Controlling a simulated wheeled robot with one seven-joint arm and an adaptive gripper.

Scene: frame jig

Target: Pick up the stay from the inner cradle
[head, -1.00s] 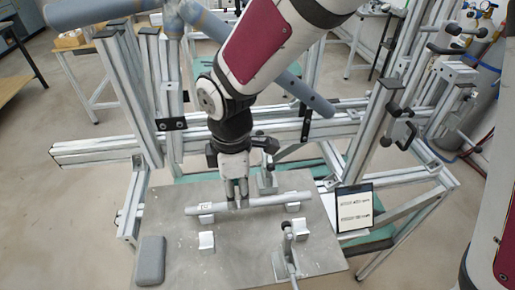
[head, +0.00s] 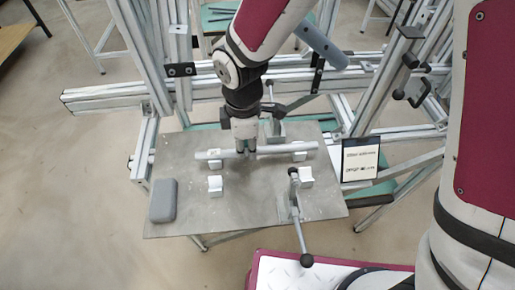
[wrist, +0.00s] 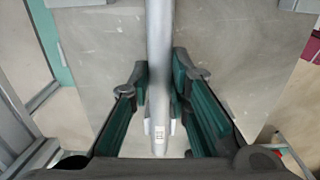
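The stay (head: 285,149) is a long grey tube lying left to right over two small pale inner cradle blocks, left (head: 215,164) and right (head: 300,156). I cannot tell whether it rests in them or is slightly clear of them. My gripper (head: 245,152) points down at the tube's middle. In the wrist view the stay (wrist: 160,60) runs between my gripper's fingers (wrist: 161,80), which appear closed against both sides. A small printed label shows near its lower end there. The outer cradle blocks, left (head: 215,186) and right (head: 305,177), stand empty in front.
The cradles stand on a grey plate (head: 255,208). A grey rounded block (head: 162,201) lies at its left. A lever clamp (head: 295,200) stands at front right, another clamp (head: 275,125) behind. A sign (head: 360,159) stands at the right edge. Aluminium frame rails (head: 120,95) cross behind.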

